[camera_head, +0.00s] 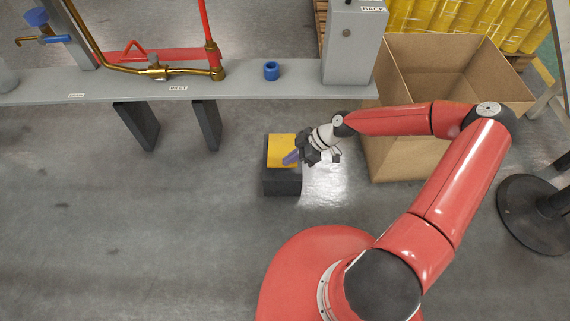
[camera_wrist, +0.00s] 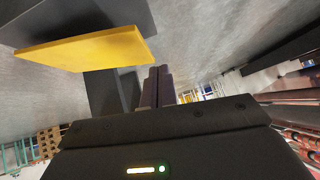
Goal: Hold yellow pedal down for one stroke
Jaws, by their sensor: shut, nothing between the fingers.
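The yellow pedal (camera_head: 281,149) is a flat square plate on a dark block (camera_head: 282,187) that stands on the floor. My gripper (camera_head: 291,157) is shut and empty, with its fingertips at the right part of the pedal in the head view. In the wrist view the pedal (camera_wrist: 85,50) shows as a yellow slab at the upper left. The shut fingers (camera_wrist: 158,86) are to the right of its near edge there. I cannot tell whether the fingertips touch the pedal or how far it is pressed.
A grey bench (camera_head: 240,89) with brass pipes and a blue knob (camera_head: 271,70) runs behind the pedal. An open cardboard box (camera_head: 405,145) stands to the right. A dark round stand base (camera_head: 535,215) is at the far right. The floor left of the pedal is clear.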

